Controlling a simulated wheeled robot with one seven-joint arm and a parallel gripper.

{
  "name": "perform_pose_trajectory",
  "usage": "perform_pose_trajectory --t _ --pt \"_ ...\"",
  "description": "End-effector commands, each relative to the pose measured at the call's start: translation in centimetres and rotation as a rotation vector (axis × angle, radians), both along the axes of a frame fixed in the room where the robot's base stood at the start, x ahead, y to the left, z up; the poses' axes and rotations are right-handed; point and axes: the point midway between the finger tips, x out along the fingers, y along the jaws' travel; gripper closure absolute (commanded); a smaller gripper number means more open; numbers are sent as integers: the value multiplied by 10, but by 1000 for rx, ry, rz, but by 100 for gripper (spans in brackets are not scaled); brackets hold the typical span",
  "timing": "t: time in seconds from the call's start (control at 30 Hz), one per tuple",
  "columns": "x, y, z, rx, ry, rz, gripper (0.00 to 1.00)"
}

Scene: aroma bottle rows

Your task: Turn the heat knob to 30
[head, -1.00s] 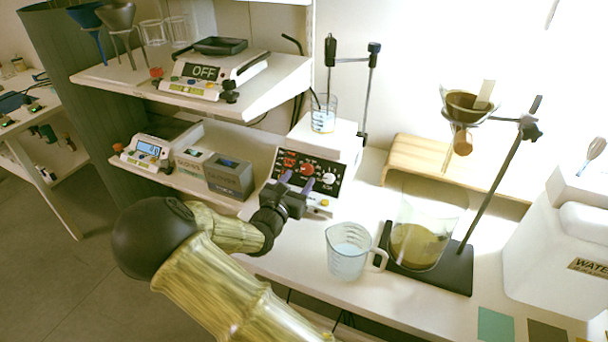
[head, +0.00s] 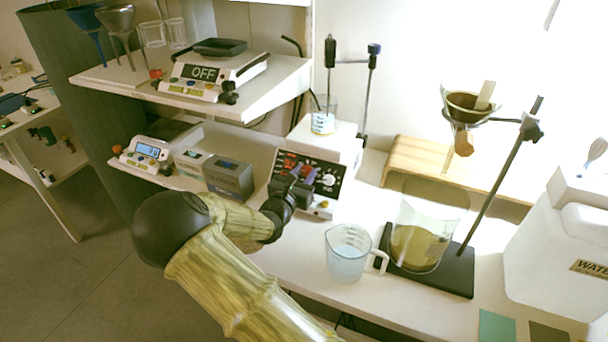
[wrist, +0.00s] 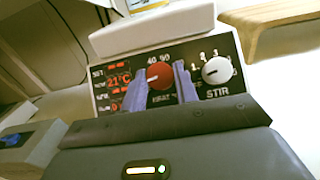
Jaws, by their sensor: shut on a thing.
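The hot plate stirrer (head: 338,142) stands on the bench with its dark front panel facing me. Its red heat knob (wrist: 159,74) shows in the wrist view, with 40 and 50 readable above it. My gripper (head: 301,174) is at the panel, its purple fingers on either side of the red knob and shut on it; it also shows in the wrist view (wrist: 160,84). The fingers hide part of the dial scale. The red display (wrist: 118,79) reads 21°C on its NOW row; the SET row is not legible. The white STIR knob (wrist: 216,70) sits to the right.
A beaker (head: 323,122) with liquid stands on the hot plate. A measuring jug (head: 347,261) stands close to the right of my arm. A filter stand with a large beaker (head: 421,240) is further right. Small boxes (head: 229,178) stand to the left.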

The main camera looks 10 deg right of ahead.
Motion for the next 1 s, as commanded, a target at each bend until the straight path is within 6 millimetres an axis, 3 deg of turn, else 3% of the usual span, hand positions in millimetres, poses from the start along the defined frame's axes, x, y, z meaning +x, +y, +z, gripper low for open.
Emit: perform_pose_trajectory --t 0.37,1.0 --pt "0 3 0 64 -43 -63 93" --pt "4 7 1 355 -251 -362 93"
